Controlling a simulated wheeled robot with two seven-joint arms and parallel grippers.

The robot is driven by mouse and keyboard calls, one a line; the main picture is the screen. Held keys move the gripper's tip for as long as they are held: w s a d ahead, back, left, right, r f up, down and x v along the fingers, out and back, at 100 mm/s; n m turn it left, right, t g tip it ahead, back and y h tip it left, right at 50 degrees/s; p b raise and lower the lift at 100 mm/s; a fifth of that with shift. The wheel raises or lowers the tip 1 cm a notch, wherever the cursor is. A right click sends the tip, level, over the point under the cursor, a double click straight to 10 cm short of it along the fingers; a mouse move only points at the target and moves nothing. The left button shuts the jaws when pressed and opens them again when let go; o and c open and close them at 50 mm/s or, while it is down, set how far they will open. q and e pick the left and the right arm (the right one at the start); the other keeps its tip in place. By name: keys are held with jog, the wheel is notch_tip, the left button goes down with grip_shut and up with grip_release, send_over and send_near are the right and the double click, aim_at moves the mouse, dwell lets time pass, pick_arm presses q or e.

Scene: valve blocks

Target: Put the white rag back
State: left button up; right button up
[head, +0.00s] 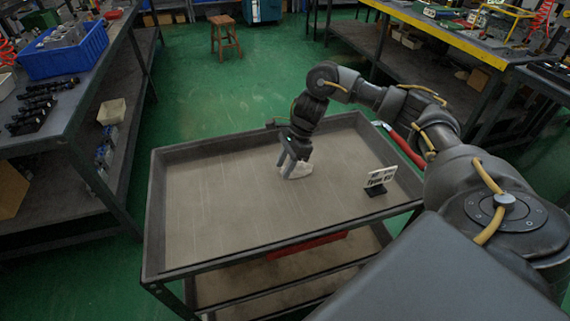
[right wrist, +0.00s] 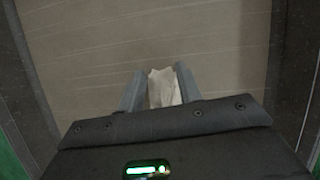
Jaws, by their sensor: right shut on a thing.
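The white rag (head: 299,171) is a small crumpled cloth over the top tray of the cart (head: 215,190), right of the tray's middle. My right gripper (head: 288,167) points down at it and is shut on it. In the right wrist view the rag (right wrist: 164,88) shows between the two fingers of my right gripper (right wrist: 160,85). I cannot tell whether the rag touches the tray floor. My left gripper is not in view.
A small sign (head: 380,176) on a black stand is at the tray's right. A bench with a blue bin (head: 62,52) stands at left. Another bench with a yellow edge (head: 450,40) is at the back right. The tray's left half is bare.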

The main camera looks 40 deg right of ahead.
jog(key=o, duration=0.7)
jog(key=shift+f, duration=0.1)
jog(key=shift+c, duration=0.2)
jog(key=o, duration=0.5)
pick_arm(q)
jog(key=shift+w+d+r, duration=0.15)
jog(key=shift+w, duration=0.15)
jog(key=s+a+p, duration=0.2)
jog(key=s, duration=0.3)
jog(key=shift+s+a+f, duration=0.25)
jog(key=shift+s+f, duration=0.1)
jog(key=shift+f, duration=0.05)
pick_arm(e)
jog(key=v, duration=1.2)
jog(key=shift+s, duration=0.1)
